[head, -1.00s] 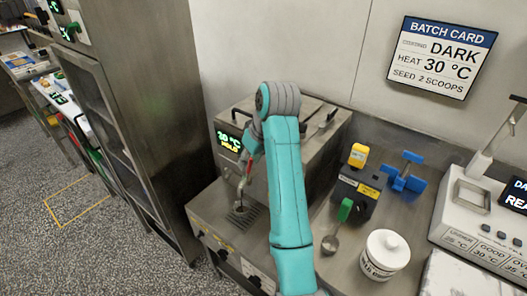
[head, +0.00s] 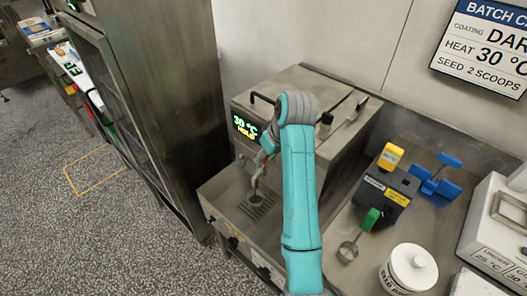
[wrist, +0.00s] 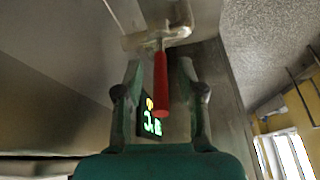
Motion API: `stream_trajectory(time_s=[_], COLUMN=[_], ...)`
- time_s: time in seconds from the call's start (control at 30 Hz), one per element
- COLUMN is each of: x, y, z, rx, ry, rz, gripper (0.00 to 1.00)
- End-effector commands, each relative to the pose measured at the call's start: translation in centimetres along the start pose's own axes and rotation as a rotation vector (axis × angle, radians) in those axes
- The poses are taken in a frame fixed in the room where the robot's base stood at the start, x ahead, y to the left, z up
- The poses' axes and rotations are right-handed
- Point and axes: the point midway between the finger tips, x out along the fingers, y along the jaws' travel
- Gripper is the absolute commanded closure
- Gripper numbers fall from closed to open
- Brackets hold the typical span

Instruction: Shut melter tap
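The melter (head: 262,85) is a steel box with a display (head: 245,128) reading 30 °C HOLD. Its metal tap (head: 256,181) hangs at the front over a slotted drip tray (head: 268,208). The tap's red handle (wrist: 160,88) points down in the wrist view, below the pale metal tap body (wrist: 158,36). My gripper (wrist: 160,66) is open, with one finger on each side of the red handle and visible gaps on both sides. In the head view my teal arm hides most of the gripper and part of the melter front.
Right of the melter stand a dark box with a yellow-topped part (head: 388,158), a blue fixture (head: 437,180), a green-handled scoop (head: 362,228) and a white lidded jar (head: 408,268). A tall steel cabinet (head: 165,90) stands left. The floor at left is clear.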

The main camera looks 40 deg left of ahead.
Motion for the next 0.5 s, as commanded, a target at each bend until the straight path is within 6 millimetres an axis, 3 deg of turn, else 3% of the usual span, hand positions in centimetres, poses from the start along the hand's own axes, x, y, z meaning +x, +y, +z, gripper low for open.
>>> stream_trajectory(time_s=[0.43, 0.47, 0.5], x=[0.97, 0.97, 0.97], y=[-0.22, -0.22, -0.22], z=[0.59, 0.58, 0.58], rx=[-0.001, -0.001, -0.001], ry=[0.0, 0.0, 0.0], rz=[0.0, 0.0, 0.0], gripper=[0.61, 0.64, 0.74])
